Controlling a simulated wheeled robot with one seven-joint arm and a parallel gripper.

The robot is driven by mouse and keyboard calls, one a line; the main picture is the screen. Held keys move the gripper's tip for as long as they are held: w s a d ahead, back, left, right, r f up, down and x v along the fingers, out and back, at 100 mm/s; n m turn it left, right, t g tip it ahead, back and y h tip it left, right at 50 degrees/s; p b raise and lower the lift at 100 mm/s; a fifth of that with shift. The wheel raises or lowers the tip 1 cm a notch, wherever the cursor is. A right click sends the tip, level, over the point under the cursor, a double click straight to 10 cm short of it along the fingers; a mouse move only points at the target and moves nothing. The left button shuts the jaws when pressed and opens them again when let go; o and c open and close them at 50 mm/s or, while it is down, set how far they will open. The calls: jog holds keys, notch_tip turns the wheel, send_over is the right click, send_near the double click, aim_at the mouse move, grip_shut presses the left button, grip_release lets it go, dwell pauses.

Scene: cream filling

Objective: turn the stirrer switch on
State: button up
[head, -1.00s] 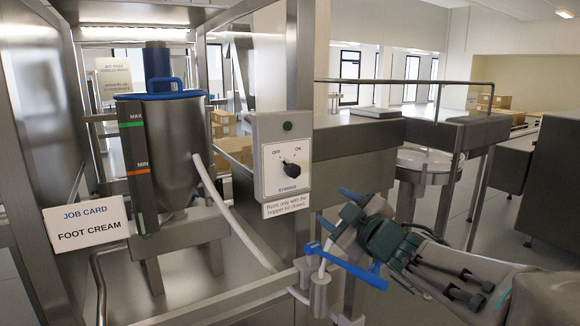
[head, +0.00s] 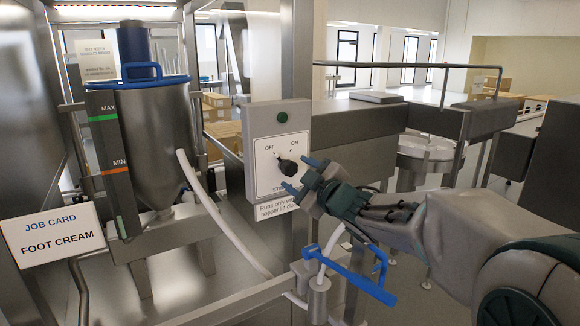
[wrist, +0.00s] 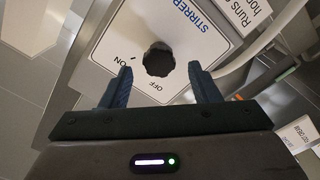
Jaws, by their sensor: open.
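The stirrer switch is a black rotary knob (head: 288,166) on a white plate marked OFF and ON, on a grey box (head: 254,143). In the head view my gripper (head: 301,175) is just in front of the plate, its blue fingertips close to the knob's lower right. In the wrist view the knob (wrist: 158,59) lies between the two fingertips (wrist: 159,69), with a visible gap on each side. The gripper is open and holds nothing. Which mark the knob points to is hard to tell now.
A green lamp (head: 282,117) sits above the plate. A steel hopper (head: 143,135) with a blue lid (head: 137,82) stands left, beside a job card (head: 55,236) reading FOOT CREAM.

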aim_at(292, 170)
jog(key=shift+p+x, duration=0.3)
jog(key=shift+x, duration=2)
jog(key=c, duration=1)
